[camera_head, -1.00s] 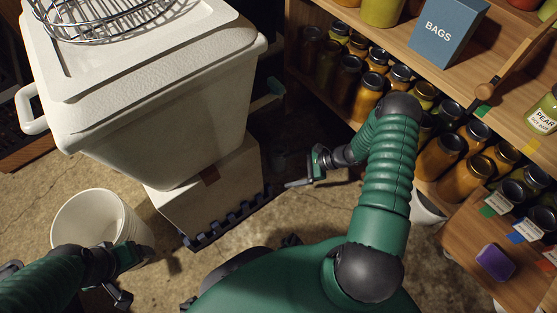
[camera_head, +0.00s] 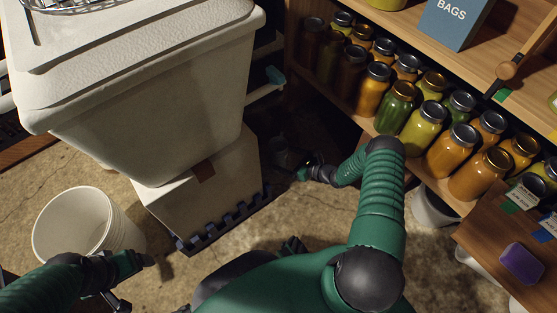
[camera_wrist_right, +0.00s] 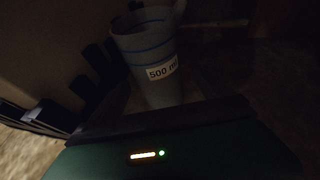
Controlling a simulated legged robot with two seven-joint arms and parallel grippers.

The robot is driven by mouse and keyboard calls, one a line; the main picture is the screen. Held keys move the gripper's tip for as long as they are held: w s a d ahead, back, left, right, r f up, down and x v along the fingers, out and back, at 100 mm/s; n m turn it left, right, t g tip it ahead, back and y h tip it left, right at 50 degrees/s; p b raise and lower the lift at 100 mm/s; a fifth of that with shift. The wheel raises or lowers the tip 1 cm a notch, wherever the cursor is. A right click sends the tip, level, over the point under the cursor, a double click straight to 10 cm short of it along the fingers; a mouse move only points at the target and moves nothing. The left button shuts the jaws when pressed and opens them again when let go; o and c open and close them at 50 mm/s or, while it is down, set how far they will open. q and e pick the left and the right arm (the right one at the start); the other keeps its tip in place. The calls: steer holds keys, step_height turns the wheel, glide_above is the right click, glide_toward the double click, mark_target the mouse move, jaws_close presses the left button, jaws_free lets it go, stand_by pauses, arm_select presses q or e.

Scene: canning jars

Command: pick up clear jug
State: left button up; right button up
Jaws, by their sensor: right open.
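The clear jug (camera_wrist_right: 150,62) stands in deep shadow in the right wrist view. It is bluish and see-through, with blue bands and a white "500 ml" label. In the head view the jug (camera_head: 284,154) is a dim shape on the floor between the white box and the shelf. My right gripper (camera_head: 301,173) is open and empty, low beside the jug; its fingers are dark and partly hidden. In the wrist view the jug is just beyond my right gripper (camera_wrist_right: 160,112). My left gripper (camera_head: 138,282) is open and empty near the white bucket.
A white cooler (camera_head: 140,90) rests above a white box (camera_head: 205,190) on a dark toothed base. A white bucket (camera_head: 75,225) stands at left. Shelves with several jars (camera_head: 425,128) and a blue BAGS box (camera_head: 452,22) are at right. A purple sponge (camera_head: 521,263) lies on a wooden surface.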

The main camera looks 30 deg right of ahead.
steer(key=b+x, duration=0.3)
steer(key=x, duration=0.1)
steer(key=shift+a+f, duration=0.1)
steer(key=shift+f, duration=0.15)
arm_select(q)
steer(key=x, duration=0.2)
steer(key=s+x, duration=0.1)
steer(key=x, duration=0.1)
steer(key=shift+f, duration=0.15)
arm_select(e)
steer(key=shift+w+r, duration=0.15)
steer(key=shift+r, duration=0.1)
steer(key=shift+c, duration=0.2)
